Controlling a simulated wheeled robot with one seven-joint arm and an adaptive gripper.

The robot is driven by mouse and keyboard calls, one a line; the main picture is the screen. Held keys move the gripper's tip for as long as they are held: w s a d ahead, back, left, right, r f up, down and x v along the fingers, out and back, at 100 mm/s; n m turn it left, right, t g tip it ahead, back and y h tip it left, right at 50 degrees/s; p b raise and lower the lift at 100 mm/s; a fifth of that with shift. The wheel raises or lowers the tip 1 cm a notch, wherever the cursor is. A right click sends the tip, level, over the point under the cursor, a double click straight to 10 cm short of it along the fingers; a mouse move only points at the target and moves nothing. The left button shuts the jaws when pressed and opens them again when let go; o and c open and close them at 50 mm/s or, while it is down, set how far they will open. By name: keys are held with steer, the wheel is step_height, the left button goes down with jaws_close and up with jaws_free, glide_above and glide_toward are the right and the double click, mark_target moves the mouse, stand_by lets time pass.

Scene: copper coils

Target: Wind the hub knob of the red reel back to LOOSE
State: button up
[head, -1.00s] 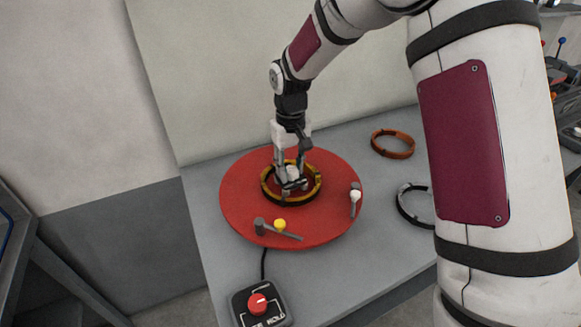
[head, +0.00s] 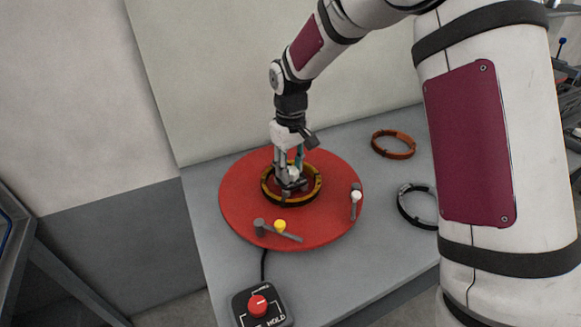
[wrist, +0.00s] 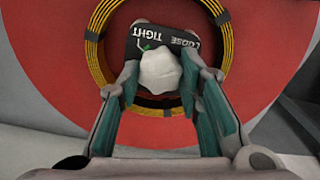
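The red reel (head: 240,215) lies flat on the grey bench, a yellow-and-black coil ring (head: 318,190) around its hub. In the wrist view the white lobed hub knob (wrist: 159,70) stands in front of a dark plate lettered TIGHT and LOOSE, upside down in the picture. A small green mark shows beside the knob on the TIGHT side. My gripper (wrist: 160,78) reaches down into the ring, one finger on each side of the knob. Its fingertips appear to touch the knob's sides and close on it. In the head view my gripper (head: 291,183) hides most of the knob.
A yellow-topped grey lever (head: 281,229) and a white-topped one (head: 355,199) stand on the reel. A control box (head: 259,305) with a red knob sits in front. An orange ring (head: 393,144) and black ring (head: 416,204) lie on the bench at right.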

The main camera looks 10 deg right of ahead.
mark_target(291, 170)
steer(key=shift+o, duration=1.3)
steer(key=shift+r, duration=0.15)
step_height(291, 170, up, 12)
steer(key=s+d+r+m+t, duration=0.1)
steer(key=s+d+r+m, duration=0.1)
steer(key=s+d+r, duration=0.45)
steer(key=s+d+r+m+t, duration=0.1)
steer(key=s+r+t, duration=0.15)
steer(key=s, duration=0.75)
steer(key=s+d+f+m+t, duration=0.1)
steer(key=s+d+m, duration=0.2)
steer(key=s, duration=1.1)
steer(key=shift+d+f, duration=0.2)
steer(key=shift+d, duration=0.35)
